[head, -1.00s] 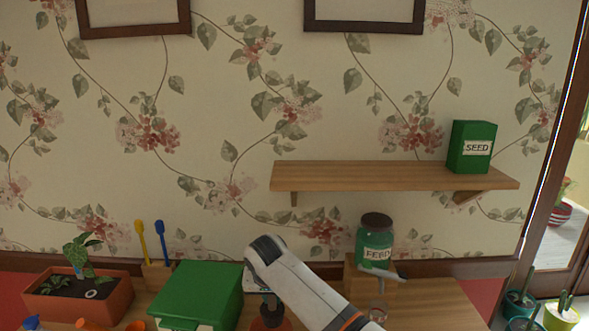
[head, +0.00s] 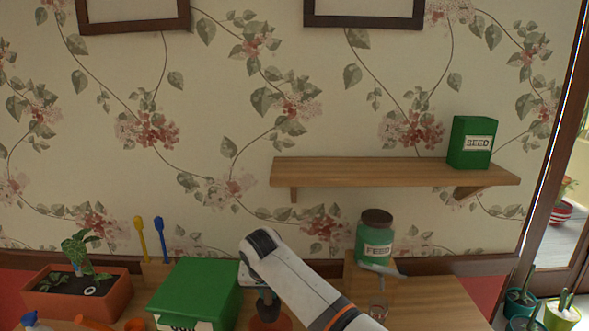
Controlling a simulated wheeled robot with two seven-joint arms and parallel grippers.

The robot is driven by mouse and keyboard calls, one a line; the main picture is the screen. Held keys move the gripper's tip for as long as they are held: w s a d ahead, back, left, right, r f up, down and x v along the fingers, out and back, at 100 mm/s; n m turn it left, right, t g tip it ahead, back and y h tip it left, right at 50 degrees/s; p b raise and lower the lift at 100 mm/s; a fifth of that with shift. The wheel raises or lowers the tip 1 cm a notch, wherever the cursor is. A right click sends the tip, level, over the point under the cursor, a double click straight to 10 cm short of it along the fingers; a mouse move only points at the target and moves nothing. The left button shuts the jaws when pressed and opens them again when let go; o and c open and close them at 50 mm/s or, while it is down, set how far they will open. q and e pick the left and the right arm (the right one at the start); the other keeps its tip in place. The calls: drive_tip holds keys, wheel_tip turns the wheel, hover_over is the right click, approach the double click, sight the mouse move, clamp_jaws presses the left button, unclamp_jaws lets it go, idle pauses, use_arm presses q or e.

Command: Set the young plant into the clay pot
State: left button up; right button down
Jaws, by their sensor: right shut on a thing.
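My right arm comes in from the lower right, and its gripper (head: 264,291) points down at the front middle of the table. It is shut on what seems to be the young plant, which is mostly hidden by the gripper and arm. A dark part shows just below the gripper. The reddish-brown clay pot (head: 270,324) is directly beneath, cut by the bottom edge and partly hidden by my arm. I cannot tell whether the plant touches the pot. My left gripper is out of view.
A green box (head: 196,290) stands close left of the gripper. A planter (head: 110,305) with leafy plants is at the far left. A feed jar (head: 375,240) on a wooden stand is to the right. A shelf (head: 370,172) holds a seed box (head: 471,143).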

sight(269, 317)
drive_tip(key=shift+f+b, duration=2.15)
drive_tip(key=shift+f, duration=2.3)
drive_tip(key=shift+f+b, duration=1.55)
drive_tip(key=shift+f, duration=0.95)
drive_tip(key=c, duration=1.2)
unclamp_jaws()
